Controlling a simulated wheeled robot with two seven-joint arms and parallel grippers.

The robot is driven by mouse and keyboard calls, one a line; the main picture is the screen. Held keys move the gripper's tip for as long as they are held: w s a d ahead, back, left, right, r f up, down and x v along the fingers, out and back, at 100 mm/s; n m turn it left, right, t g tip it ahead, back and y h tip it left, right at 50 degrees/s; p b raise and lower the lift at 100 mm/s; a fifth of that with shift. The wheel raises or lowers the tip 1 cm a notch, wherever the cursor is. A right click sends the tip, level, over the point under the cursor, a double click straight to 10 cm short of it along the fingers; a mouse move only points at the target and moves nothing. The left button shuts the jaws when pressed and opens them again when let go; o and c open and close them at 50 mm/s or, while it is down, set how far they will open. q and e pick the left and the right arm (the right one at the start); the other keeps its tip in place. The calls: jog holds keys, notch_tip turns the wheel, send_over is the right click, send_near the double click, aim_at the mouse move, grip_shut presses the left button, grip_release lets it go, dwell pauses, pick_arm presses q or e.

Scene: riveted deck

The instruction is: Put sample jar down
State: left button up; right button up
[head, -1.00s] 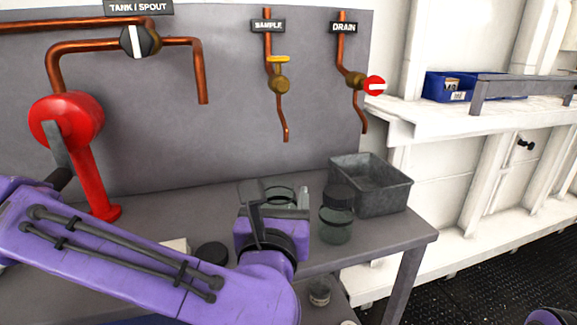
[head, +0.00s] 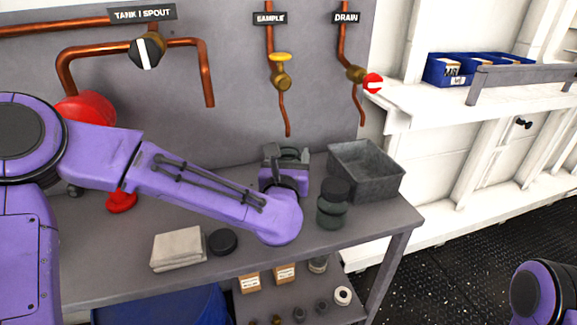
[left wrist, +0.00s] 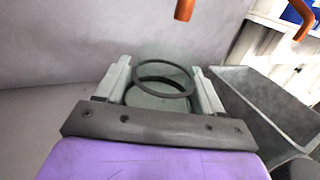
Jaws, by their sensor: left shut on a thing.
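My left gripper (head: 287,153) is near the back of the bench, below and close to the open end of the copper sample pipe (head: 286,118). In the left wrist view its two fingers (left wrist: 162,85) are shut on the sample jar (left wrist: 150,97), a clear greenish glass jar with a dark ring rim and an open top. The jar looks upright between the fingers. In the head view it is mostly hidden by the gripper and wrist. Whether its base touches the bench cannot be told. My right gripper is out of view.
A grey open bin (head: 378,182) stands just right of the gripper. In front of it is another dark-topped glass jar (head: 332,218). A black lid (head: 222,242) and folded cloth (head: 178,248) lie at the front left. A red pump (head: 121,201) stands left.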

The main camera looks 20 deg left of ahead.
pick_arm(q)
notch_tip(320, 180, down, 3)
jog(key=shift+d+r, duration=0.1)
jog(key=shift+s, duration=0.1)
jog(key=shift+f+b, duration=0.3)
jog(key=o, duration=1.2)
jog(key=shift+r, duration=0.1)
jog(key=shift+r, duration=0.2)
jog(key=v, duration=1.2)
jog(key=shift+b, duration=0.4)
